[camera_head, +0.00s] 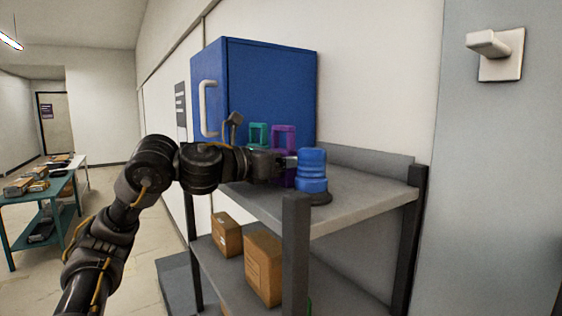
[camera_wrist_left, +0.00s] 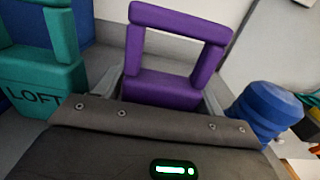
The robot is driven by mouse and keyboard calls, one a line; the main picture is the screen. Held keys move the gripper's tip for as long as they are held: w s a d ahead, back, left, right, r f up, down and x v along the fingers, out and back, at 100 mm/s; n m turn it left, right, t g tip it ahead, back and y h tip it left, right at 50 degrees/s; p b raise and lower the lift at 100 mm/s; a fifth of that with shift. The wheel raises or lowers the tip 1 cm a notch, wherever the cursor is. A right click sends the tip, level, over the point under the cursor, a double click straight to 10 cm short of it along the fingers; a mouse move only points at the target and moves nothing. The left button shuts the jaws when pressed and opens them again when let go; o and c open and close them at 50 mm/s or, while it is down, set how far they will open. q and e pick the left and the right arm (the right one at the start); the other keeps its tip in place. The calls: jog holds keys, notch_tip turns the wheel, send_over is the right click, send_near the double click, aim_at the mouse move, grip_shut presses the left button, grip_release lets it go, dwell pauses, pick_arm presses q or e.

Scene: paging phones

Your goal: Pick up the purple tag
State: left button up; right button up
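The purple tag (camera_head: 284,138) stands upright on the grey shelf top, a block with an open frame handle above it. In the left wrist view the purple tag (camera_wrist_left: 165,88) is straight ahead of the gripper. My left gripper (camera_head: 287,162) reaches in from the left at the height of the tag's lower part. Its fingers (camera_wrist_left: 163,92) lie on either side of the purple block and look open; contact cannot be made out. My right gripper is in neither view.
A teal tag (camera_wrist_left: 45,75) marked "LOFT" stands to the left of the purple one. A blue ribbed cylinder (camera_head: 313,169) stands close on the right. A blue cabinet (camera_head: 268,85) is behind. Cardboard boxes (camera_head: 264,268) lie on the lower shelf.

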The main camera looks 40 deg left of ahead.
pick_arm(q)
jog(key=shift+w, duration=0.15)
jog(key=c, duration=0.7)
jog(key=shift+o, duration=0.2)
jog(key=shift+r, duration=0.15)
notch_tip(320, 180, up, 10)
jog(key=b, duration=0.1)
